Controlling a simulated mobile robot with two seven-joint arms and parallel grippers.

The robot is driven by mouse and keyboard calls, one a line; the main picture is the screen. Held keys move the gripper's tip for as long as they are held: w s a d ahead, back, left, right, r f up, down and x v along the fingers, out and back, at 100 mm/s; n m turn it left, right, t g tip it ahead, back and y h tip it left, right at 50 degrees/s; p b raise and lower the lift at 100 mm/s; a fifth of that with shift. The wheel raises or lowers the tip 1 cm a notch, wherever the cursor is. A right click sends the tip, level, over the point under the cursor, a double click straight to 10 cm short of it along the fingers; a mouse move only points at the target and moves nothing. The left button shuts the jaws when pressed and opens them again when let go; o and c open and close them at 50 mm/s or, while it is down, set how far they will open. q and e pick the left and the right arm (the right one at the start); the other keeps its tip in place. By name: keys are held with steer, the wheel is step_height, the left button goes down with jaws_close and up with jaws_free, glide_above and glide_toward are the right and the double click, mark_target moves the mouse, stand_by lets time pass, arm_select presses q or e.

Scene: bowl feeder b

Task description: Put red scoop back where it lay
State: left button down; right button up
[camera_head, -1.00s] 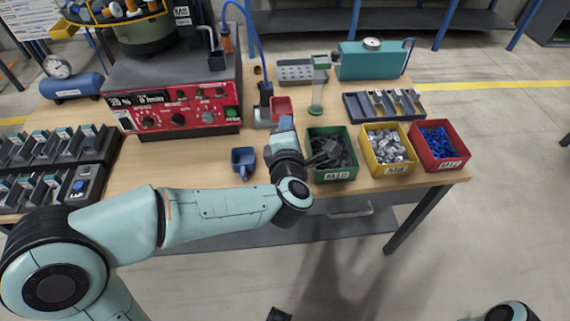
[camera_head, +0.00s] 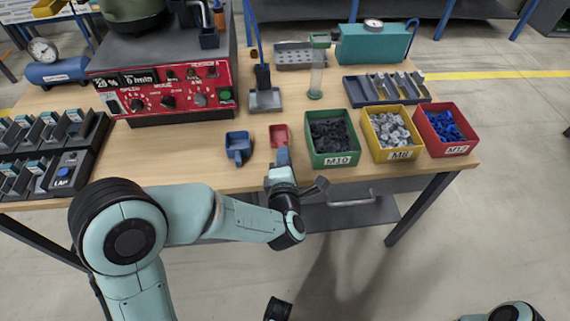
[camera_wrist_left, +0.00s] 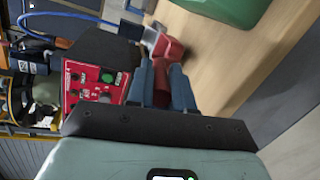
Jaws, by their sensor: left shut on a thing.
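The red scoop (camera_head: 279,134) is between the blue scoop (camera_head: 238,146) and the green M10 bin (camera_head: 331,160), near the front of the bench. My left gripper (camera_head: 283,155) is shut on its near end, reaching over the front edge. In the left wrist view the red scoop (camera_wrist_left: 172,47) sits at the fingertips of my left gripper (camera_wrist_left: 162,70). I cannot tell whether the scoop touches the bench top. My right gripper cannot be made out.
The yellow M8 bin (camera_head: 392,153) and red M12 bin (camera_head: 447,151) stand to the right. A grey stand with a dark handle (camera_head: 265,97) is behind the scoop. The red control panel (camera_head: 168,91) is at the back left. Bare bench lies left of the blue scoop.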

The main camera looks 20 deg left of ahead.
arm_select(q)
steer(key=shift+f, duration=0.95)
arm_select(e)
steer(key=shift+w+d+f, duration=0.25)
steer(key=shift+w+f, duration=0.05)
steer(key=shift+w, duration=0.2)
arm_select(q)
steer(key=shift+f, duration=0.1)
steer(key=c, duration=1)
jaws_free()
arm_select(e)
steer(key=shift+w+f, duration=0.1)
